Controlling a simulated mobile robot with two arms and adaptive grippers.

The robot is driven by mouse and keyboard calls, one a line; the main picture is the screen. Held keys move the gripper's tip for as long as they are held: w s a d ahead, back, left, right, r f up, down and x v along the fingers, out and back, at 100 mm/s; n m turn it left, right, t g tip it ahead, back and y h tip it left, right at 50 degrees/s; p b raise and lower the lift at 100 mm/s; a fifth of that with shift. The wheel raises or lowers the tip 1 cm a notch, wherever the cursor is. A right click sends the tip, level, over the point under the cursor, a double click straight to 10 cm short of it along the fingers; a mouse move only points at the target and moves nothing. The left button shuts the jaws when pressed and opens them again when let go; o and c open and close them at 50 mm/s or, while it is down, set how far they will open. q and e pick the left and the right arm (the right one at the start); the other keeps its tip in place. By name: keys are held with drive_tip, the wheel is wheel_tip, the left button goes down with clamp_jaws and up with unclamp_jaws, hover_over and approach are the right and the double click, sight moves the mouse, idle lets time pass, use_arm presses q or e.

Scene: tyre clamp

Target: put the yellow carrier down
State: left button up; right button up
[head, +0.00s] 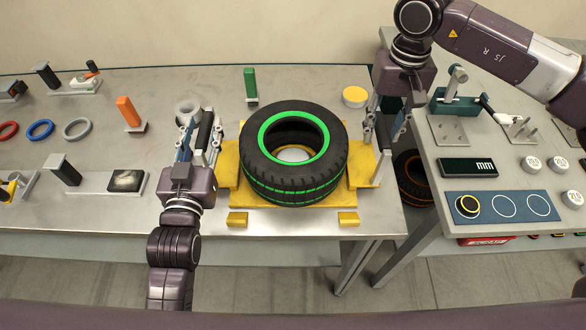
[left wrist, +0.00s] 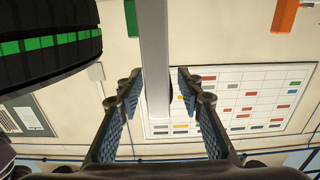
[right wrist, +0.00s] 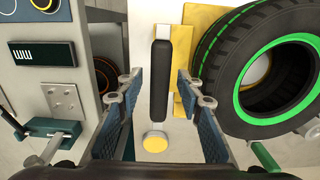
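The yellow carrier (head: 227,172) is at the front of the metal table, level, and looks to be resting on it. A black tyre with green rings (head: 300,187) lies flat on it. My left gripper (head: 200,130) is around the carrier's left handle (head: 205,128); in the left wrist view a grey bar (left wrist: 154,50) passes between its parted fingers with gaps. My right gripper (head: 384,128) is around the right handle; in the right wrist view the black handle (right wrist: 159,80) stands between open fingers, clear of both. The carrier's underside is hidden.
Two small yellow blocks (head: 237,219) (head: 348,219) lie in front of the carrier. A green post (head: 251,85) and a yellow-topped disc (head: 354,96) stand behind it. A second table (head: 440,220) with gauges is on the right, beyond a gap holding another tyre.

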drive_tip(key=shift+r, duration=0.1)
use_arm(q)
drive_tip(key=s, duration=1.2)
use_arm(e)
wheel_tip(320, 180, up, 12)
use_arm(q)
drive_tip(key=shift+s, duration=0.1)
use_arm(e)
drive_tip(key=shift+s, duration=0.1)
idle(0.5)
